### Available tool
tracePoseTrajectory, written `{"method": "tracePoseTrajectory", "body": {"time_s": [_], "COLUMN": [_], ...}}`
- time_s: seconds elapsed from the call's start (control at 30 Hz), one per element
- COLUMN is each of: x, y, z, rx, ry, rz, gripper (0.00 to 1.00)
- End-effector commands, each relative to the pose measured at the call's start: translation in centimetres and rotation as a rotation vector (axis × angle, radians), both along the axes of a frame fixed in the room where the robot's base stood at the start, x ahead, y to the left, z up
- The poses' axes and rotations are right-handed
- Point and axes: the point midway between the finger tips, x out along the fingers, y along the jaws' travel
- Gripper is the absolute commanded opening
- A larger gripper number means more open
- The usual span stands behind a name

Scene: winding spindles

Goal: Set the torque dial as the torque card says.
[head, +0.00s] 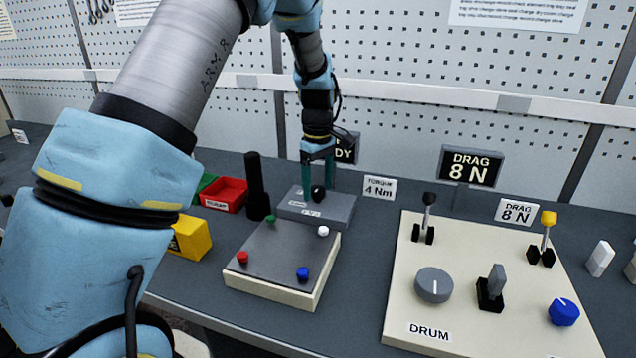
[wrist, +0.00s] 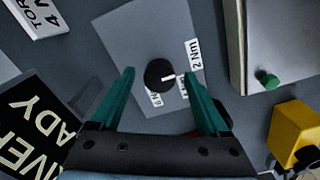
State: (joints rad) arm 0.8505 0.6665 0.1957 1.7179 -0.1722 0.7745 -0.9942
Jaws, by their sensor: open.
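The torque dial (head: 318,194) is a small black knob on a grey box (head: 338,212). In the wrist view the dial (wrist: 153,72) has a white mark pointing right, close to a "2 Nm" label (wrist: 194,54). Other small labels below the dial are partly hidden or too small to read fully. The torque card (head: 379,188) reads "TORQUE 4 Nm" and stands right of the box; its edge shows in the wrist view (wrist: 38,14). My gripper (head: 319,188) is open, pointing down, with its green fingers on either side of the dial; contact is not visible.
A board with coloured pegs (head: 278,260) lies in front of the box. A black cylinder (head: 257,185), red tray (head: 224,194) and yellow block (head: 190,238) stand left. A drum panel (head: 470,265) with levers and knobs is right. A dark sign (head: 347,148) stands behind my gripper.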

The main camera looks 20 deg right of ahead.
Motion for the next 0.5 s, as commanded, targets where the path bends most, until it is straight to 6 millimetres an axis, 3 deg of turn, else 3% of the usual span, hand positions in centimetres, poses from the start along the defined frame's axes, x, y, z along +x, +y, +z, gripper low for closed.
{"method": "tracePoseTrajectory", "body": {"time_s": [0.3, 0.5], "x": [0.0, 0.02], "y": [0.01, 0.01], "z": [-0.23, -0.21], "rx": [0.0, -0.001], "ry": [0.0, 0.0], "rz": [0.0, 0.0], "gripper": [0.78, 0.55]}}
